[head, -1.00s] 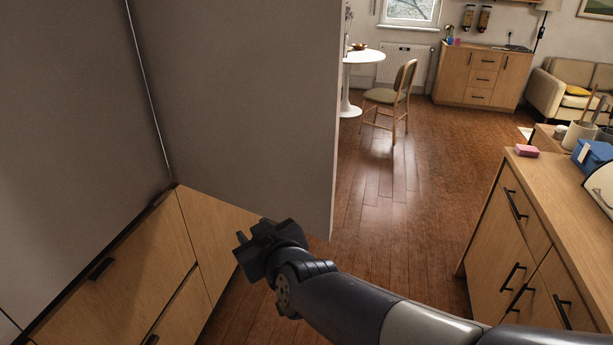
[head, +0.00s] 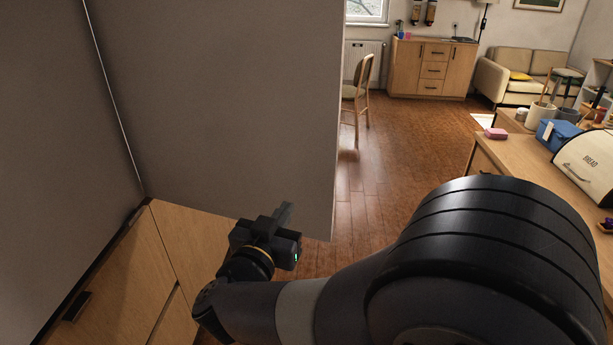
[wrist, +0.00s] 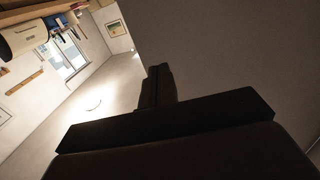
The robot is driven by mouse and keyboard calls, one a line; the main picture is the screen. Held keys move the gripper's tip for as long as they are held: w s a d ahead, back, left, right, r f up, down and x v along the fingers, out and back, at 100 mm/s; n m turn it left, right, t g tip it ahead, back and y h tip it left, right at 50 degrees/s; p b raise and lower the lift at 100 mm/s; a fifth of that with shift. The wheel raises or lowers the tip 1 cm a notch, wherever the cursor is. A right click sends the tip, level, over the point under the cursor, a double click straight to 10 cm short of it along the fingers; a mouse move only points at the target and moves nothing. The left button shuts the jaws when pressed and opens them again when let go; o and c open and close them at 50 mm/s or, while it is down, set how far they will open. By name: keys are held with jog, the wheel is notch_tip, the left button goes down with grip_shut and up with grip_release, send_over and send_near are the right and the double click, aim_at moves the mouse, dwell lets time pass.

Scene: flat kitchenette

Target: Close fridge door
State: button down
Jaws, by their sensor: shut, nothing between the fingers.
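The fridge door (head: 235,100) looks like a tall plain grey panel in the head view, standing out at an angle from the grey fridge front (head: 55,120) on the left. A thin pale line marks the seam between them. The panel stands open, with its free edge at right and its lower edge above the floor. My gripper (head: 285,213) is shut and empty, just in front of the door's lower edge near the free corner. In the wrist view the shut fingers (wrist: 158,83) point along the grey door surface (wrist: 240,60) at right. I cannot tell whether they touch it.
Wooden drawer fronts (head: 100,290) with dark handles lie below the grey panels. A wooden counter (head: 520,165) with a bread box (head: 590,165) and a pink block (head: 496,133) stands at right. Open wooden floor (head: 400,150) lies between, with a chair (head: 358,90) beyond.

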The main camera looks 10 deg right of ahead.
aim_at(311, 169)
jog(key=p+x, duration=0.1)
jog(key=x, duration=1.2)
jog(key=shift+w+d, duration=0.1)
